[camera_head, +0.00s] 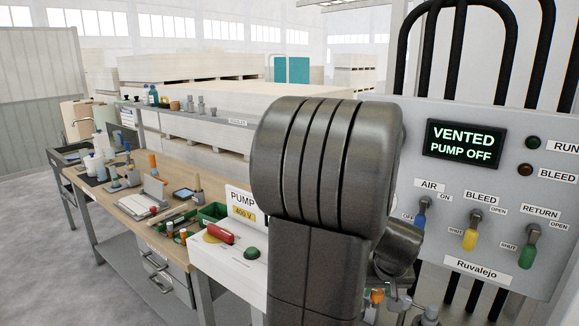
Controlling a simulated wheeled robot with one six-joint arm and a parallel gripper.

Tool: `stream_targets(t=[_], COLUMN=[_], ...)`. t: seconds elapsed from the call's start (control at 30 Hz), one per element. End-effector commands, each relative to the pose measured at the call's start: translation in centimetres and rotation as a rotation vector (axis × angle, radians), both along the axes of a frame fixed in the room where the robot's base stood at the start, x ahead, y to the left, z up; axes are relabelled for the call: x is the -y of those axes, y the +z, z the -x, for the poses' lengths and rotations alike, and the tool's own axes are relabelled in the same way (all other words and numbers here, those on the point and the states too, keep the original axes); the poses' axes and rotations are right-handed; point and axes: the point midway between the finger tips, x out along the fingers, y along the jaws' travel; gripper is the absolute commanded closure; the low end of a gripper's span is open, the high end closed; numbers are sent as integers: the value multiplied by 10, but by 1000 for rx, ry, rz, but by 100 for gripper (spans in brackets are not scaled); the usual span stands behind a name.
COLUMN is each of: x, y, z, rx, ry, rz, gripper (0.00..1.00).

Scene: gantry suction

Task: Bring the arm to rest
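My arm (325,180) stands large and dark grey in the middle of the head view, with its thick joint raised in front of the bench and the control panel. My gripper does not show; I cannot tell where its fingers are or whether they hold anything. The control panel (480,190) is on the right. Its display (464,144) reads "VENTED PUMP OFF". The panel has a blue AIR lever (421,213), a yellow BLEED lever (470,238) and a green RETURN lever (527,256). My arm partly hides the panel's left edge.
A workbench (135,203) with bottles, tools and small containers runs along the left. Pale stacked boards (200,69) lie behind. Open grey floor (35,240) is at far left.

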Motion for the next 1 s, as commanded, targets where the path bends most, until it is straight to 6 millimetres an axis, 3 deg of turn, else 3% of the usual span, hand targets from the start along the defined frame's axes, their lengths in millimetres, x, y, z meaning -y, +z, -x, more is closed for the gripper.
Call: stream_targets(t=[0.43, 1.0], x=[2, 2], y=[0, 7], z=[0, 3], rx=[1, 0], ry=[197, 203], rz=[0, 0], gripper=[62, 62])
